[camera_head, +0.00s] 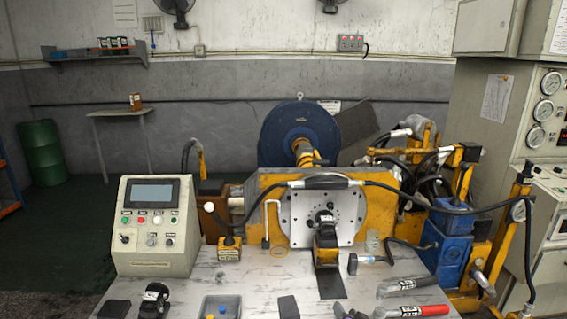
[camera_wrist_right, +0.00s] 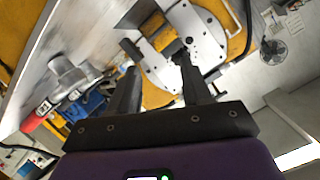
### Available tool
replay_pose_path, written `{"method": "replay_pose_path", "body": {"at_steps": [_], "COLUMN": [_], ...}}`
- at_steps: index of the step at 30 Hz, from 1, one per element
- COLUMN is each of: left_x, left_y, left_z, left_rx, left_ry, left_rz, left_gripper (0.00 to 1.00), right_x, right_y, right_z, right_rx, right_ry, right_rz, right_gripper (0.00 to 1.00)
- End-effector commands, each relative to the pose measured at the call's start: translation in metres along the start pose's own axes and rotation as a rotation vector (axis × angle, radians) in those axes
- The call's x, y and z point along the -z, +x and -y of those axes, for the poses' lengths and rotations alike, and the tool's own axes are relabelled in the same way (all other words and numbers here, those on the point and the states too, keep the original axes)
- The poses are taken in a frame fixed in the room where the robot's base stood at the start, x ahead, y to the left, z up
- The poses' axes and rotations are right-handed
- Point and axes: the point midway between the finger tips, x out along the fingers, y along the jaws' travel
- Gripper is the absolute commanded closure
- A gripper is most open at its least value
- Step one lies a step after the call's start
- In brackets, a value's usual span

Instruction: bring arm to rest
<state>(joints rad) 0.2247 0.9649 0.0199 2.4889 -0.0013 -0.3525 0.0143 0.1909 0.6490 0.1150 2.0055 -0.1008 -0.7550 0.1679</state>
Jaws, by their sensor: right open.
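My right gripper (camera_wrist_right: 157,66) shows in the right wrist view with two dark fingers apart and nothing between them. Beyond them is the round grey mounting plate (camera_wrist_right: 205,40). In the head view, small dark tips (camera_head: 346,313) at the bottom edge look like this gripper, in front of the bench. A black and yellow motor unit (camera_head: 326,245) stands before the mounting plate (camera_head: 350,212). My left gripper does not show.
A control box (camera_head: 152,256) stands at the bench's left. Near the front lie a black part (camera_head: 155,300), a grey tray (camera_head: 221,308), and a red-handled tool (camera_head: 418,311). Hoses and a blue block (camera_head: 447,240) crowd the right. Bare bench (camera_head: 257,286) shows left of centre.

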Motion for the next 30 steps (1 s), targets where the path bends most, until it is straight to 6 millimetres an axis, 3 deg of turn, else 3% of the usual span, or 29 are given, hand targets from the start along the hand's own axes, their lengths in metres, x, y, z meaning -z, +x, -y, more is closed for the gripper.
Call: {"method": "replay_pose_path", "body": {"at_steps": [5, 8, 12, 15, 18, 22, 25, 30], "left_x": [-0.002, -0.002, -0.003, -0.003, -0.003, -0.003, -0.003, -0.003], "left_y": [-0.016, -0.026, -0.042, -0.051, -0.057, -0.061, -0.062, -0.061], "left_z": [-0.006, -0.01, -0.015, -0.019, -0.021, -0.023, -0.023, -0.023], "left_rx": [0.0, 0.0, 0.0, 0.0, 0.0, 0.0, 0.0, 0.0], "left_ry": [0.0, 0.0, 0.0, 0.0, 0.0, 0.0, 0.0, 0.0], "left_rz": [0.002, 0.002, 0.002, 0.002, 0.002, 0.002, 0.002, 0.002], "left_gripper": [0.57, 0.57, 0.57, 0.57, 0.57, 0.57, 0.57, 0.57], "right_x": [-0.078, -0.134, -0.215, -0.258, -0.284, -0.302, -0.307, -0.308], "right_y": [-0.025, -0.054, -0.123, -0.177, -0.222, -0.26, -0.271, -0.273], "right_z": [-0.018, -0.029, -0.041, -0.044, -0.044, -0.043, -0.043, -0.043], "right_rx": [-0.064, -0.107, -0.169, -0.201, -0.224, -0.237, -0.242, -0.242], "right_ry": [0.0, 0.002, 0.008, 0.015, 0.025, 0.032, 0.034, 0.035], "right_rz": [0.23, 0.408, 0.702, 0.889, 1.034, 1.149, 1.183, 1.187], "right_gripper": [0.52, 0.52, 0.52, 0.52, 0.52, 0.52, 0.52, 0.52]}}
